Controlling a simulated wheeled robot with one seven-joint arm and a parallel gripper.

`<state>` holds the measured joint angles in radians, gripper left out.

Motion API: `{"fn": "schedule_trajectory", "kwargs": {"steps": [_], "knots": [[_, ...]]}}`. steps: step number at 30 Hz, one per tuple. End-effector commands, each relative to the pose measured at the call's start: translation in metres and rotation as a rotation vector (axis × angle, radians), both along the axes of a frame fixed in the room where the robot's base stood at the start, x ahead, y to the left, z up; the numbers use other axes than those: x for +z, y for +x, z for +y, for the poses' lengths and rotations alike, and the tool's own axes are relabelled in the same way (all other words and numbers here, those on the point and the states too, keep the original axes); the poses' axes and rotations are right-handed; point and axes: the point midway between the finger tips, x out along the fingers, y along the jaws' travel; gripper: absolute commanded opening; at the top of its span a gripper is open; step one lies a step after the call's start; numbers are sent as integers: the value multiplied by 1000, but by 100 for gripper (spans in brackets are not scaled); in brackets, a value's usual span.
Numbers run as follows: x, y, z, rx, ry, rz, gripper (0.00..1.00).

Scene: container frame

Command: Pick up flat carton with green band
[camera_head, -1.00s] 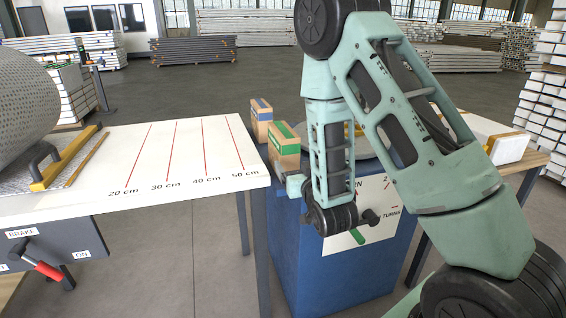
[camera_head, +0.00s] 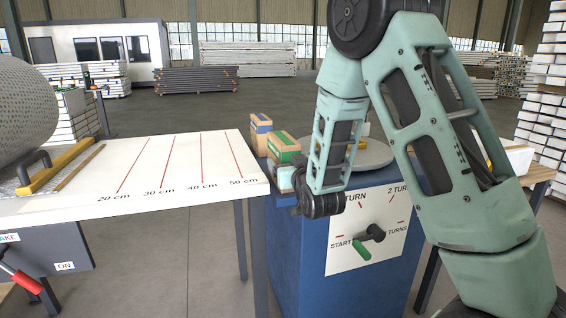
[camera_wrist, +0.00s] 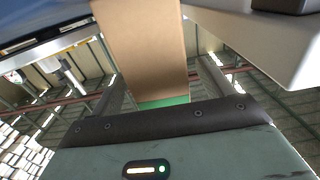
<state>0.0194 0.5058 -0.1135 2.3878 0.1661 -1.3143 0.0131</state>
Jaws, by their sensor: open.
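My gripper (camera_head: 284,179) is open, just in front of the carton's lower part.
A carton with a blue band (camera_head: 261,128) stands behind it. The white table (camera_head: 135,200) with red distance lines lies close on the left. The blue cabinet (camera_head: 280,240) has a dial panel (camera_head: 345,245) in front and a round grey plate (camera_head: 373,154) on top.

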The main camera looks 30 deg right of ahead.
Motion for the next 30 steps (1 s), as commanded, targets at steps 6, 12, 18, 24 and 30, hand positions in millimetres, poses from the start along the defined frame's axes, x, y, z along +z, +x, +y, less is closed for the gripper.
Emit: {"fn": "schedule_trajectory", "kwargs": {"steps": [6,12,18,24,30], "knots": [[0,28,-8,-1,0,-1,80],[0,33,-9,0,0,0,80],[0,33,-9,0,0,0,52],[1,33,-9,0,-1,-3,19],[5,33,-9,-1,0,-4,19]]}}
